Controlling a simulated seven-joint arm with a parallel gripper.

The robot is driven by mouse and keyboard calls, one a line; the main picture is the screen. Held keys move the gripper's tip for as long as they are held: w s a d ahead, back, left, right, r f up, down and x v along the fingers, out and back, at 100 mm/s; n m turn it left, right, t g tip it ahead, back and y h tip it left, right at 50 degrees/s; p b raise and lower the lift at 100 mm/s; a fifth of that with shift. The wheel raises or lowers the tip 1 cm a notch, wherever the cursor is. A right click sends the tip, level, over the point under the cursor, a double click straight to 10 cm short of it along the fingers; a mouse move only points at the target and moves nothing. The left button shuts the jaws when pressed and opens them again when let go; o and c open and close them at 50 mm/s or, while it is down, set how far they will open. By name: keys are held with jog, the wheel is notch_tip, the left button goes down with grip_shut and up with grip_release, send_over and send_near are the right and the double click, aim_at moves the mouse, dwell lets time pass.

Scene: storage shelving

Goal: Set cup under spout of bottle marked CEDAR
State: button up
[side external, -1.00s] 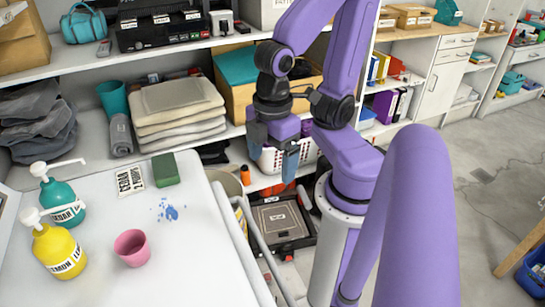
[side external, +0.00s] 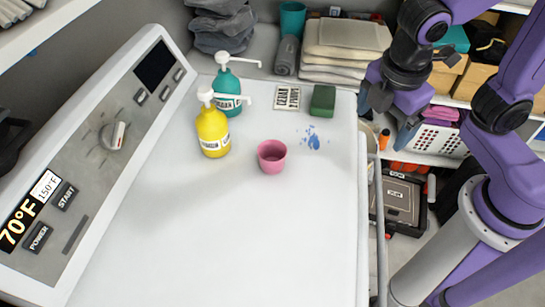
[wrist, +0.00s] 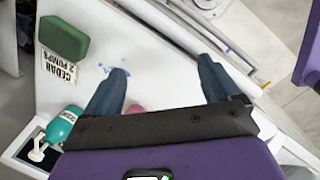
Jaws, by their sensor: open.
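The pink cup (side external: 272,157) stands upright on the white worktop, to the right of the yellow LEMON pump bottle (side external: 213,132). The teal CEDAR pump bottle (side external: 228,98) stands behind the yellow one, its white spout (side external: 247,62) pointing right. The cup is nearer the camera than this spout and apart from both bottles. My gripper (side external: 384,120) is open and empty, above the worktop's right edge, away from the cup. In the wrist view my gripper (wrist: 163,65) partly hides the cup (wrist: 135,108); the CEDAR bottle (wrist: 62,127) shows at lower left.
A card reading CEDAR 2 PUMPS (side external: 287,98), a green block (side external: 323,101) and a blue spill (side external: 312,139) lie right of the bottles. A control panel (side external: 100,140) borders the left. Folded towels (side external: 345,45) are behind. The front worktop is clear.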

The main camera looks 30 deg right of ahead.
jog(key=w+a+r+n+t+h, duration=0.15)
jog(key=w+a+n, duration=0.35)
jog(key=a, duration=0.5)
jog(key=n+t+h, duration=0.2)
jog(key=n+t, duration=0.1)
jog(key=n, duration=0.2)
send_near(274, 152)
jog(key=shift+w+d+f, duration=0.55)
jog(key=shift+w, duration=0.15)
jog(key=shift+s+x, duration=0.1)
jog(key=shift+x, duration=1.4)
jog(key=shift+s+x, duration=0.15)
jog(key=shift+x, duration=1.35)
jog(key=shift+a+f, duration=0.15)
jog(key=shift+f, duration=0.05)
jog(key=c, duration=1.1)
